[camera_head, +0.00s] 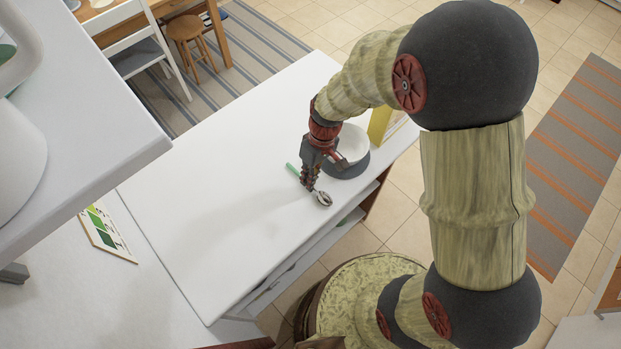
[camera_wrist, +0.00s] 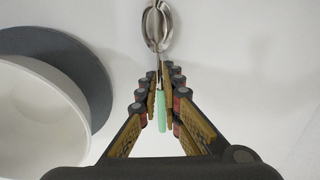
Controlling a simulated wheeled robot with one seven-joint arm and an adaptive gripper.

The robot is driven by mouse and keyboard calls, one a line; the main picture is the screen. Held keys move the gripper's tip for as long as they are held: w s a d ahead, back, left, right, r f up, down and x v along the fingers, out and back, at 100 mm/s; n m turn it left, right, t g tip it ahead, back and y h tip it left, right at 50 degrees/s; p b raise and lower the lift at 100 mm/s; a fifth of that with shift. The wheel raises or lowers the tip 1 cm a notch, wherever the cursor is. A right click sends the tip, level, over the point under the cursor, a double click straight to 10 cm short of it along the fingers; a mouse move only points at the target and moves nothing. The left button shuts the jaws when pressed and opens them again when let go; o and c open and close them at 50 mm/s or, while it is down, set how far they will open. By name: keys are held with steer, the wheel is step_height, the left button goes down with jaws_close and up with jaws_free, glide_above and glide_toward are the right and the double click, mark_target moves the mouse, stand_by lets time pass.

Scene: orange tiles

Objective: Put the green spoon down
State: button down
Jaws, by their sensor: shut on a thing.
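The green spoon has a mint-green handle (camera_head: 292,169) and a shiny metal bowl (camera_head: 323,199). My gripper (camera_head: 308,186) is shut on the spoon around its middle, low over the white counter top (camera_head: 220,210). In the wrist view the spoon (camera_wrist: 158,27) points away from me, with its green handle between the fingers (camera_wrist: 161,95). I cannot tell whether the spoon touches the counter.
A white bowl (camera_head: 352,143) on a dark grey round base (camera_head: 350,169) stands close beside my gripper; it also shows at the left of the wrist view (camera_wrist: 40,115). A yellow box (camera_head: 380,124) stands behind it. The counter to the left is clear.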

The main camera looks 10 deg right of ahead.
steer(key=c, duration=2)
jaws_free()
steer(key=shift+f, duration=0.1)
steer(key=p+v, duration=0.2)
steer(key=v, duration=1.1)
steer(key=s+d+r+m+t, duration=0.2)
steer(key=s+d+r, duration=0.1)
steer(key=r, duration=0.3)
steer(key=s+d+r+m+t+h, duration=0.1)
steer(key=s+d+r+m+t, duration=0.1)
steer(key=s+r, duration=0.4)
steer(key=s+d+r+m+t+h, duration=0.1)
steer(key=s+d+r+m+t, duration=0.1)
steer(key=r, duration=0.5)
steer(key=shift+s+d+r+m+t, duration=0.2)
steer(key=shift+s+d+m+t, duration=0.25)
steer(key=shift+s+d, duration=0.95)
